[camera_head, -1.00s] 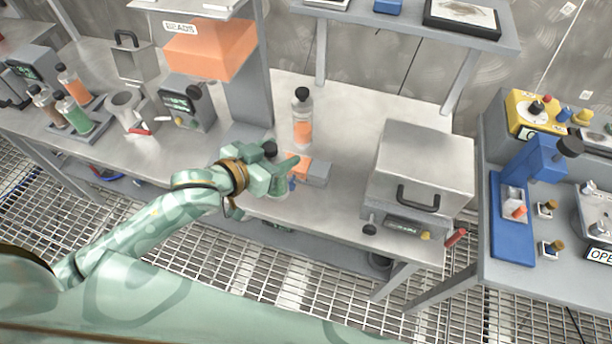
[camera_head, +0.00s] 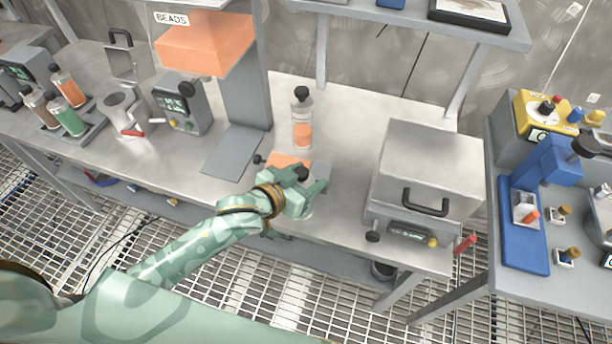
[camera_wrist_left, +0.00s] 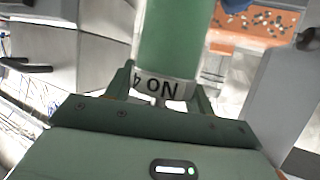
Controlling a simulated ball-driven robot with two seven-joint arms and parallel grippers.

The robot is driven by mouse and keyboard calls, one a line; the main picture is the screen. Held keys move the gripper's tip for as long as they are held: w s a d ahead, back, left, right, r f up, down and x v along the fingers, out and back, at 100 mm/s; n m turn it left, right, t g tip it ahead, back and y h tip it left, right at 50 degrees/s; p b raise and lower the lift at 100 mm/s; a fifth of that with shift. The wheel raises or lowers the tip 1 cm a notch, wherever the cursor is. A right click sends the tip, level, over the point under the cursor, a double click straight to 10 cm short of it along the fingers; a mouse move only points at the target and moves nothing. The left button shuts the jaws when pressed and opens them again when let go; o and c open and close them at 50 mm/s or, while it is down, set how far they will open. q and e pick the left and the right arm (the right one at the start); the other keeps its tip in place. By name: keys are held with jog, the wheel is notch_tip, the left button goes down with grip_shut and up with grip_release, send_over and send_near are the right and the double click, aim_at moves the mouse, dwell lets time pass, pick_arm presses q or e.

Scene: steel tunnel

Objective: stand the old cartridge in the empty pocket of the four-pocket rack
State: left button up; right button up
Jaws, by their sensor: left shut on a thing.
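My left gripper (camera_head: 308,196) is shut on a green cylinder, taken to be the old cartridge (camera_wrist_left: 168,40). Its white label reads "NO 4" upside down in the left wrist view, between the two fingers (camera_wrist_left: 158,88). In the head view its black cap (camera_head: 302,173) shows above the gripper, over the bench's front edge. The rack (camera_head: 92,126) stands far to the left with a brown cartridge (camera_head: 44,110), a green one (camera_head: 68,118) and an orange one (camera_head: 68,86). Its empty pocket is too small to make out. My right gripper is not in view.
An orange bead tray (camera_head: 288,161) sits just behind the gripper. A capped bottle (camera_head: 302,120) stands behind it. A grey lidded box (camera_head: 428,165) is to the right.

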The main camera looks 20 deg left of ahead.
pick_arm(q)
jog(key=o, duration=1.6)
jog(key=shift+c, duration=0.2)
jog(key=shift+s+a+r, duration=0.1)
jog(key=shift+s+r, duration=0.05)
jog(key=shift+s, duration=0.1)
jog(key=p+v, duration=0.2)
jog(key=v, duration=0.9)
jog(key=shift+s+r+p, duration=0.15)
jog(key=shift+r+p, duration=0.05)
jog(key=shift+p, duration=0.2)
